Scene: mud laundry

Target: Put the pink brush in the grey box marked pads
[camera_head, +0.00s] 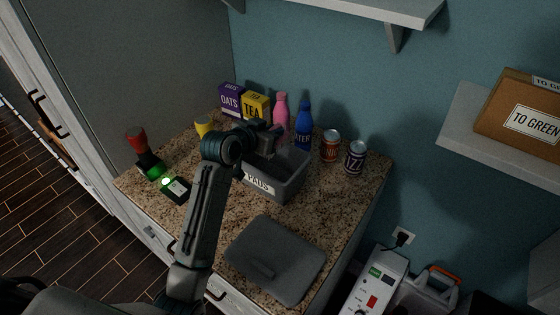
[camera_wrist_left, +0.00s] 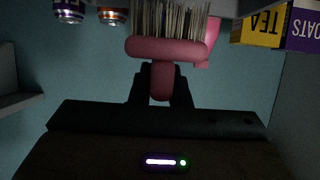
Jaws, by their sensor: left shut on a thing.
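The pink brush (camera_wrist_left: 165,47) is between the fingers of my left gripper (camera_wrist_left: 162,82) in the left wrist view, held by its handle, with its pale bristles pointing away from the fingers. In the head view my left gripper (camera_head: 267,143) is over the back left part of the open grey box marked PADS (camera_head: 290,187). My arm covers part of the box's left side. The brush is too dark or hidden to make out in the head view. My right gripper is not in view.
A grey lid (camera_head: 275,258) lies on the counter in front of the box. Behind stand an oats box (camera_head: 231,100), a tea box (camera_head: 256,106), a pink bottle (camera_head: 281,108), a blue bottle (camera_head: 303,128) and two cans (camera_head: 330,146). A red-topped item (camera_head: 137,141) stands at left.

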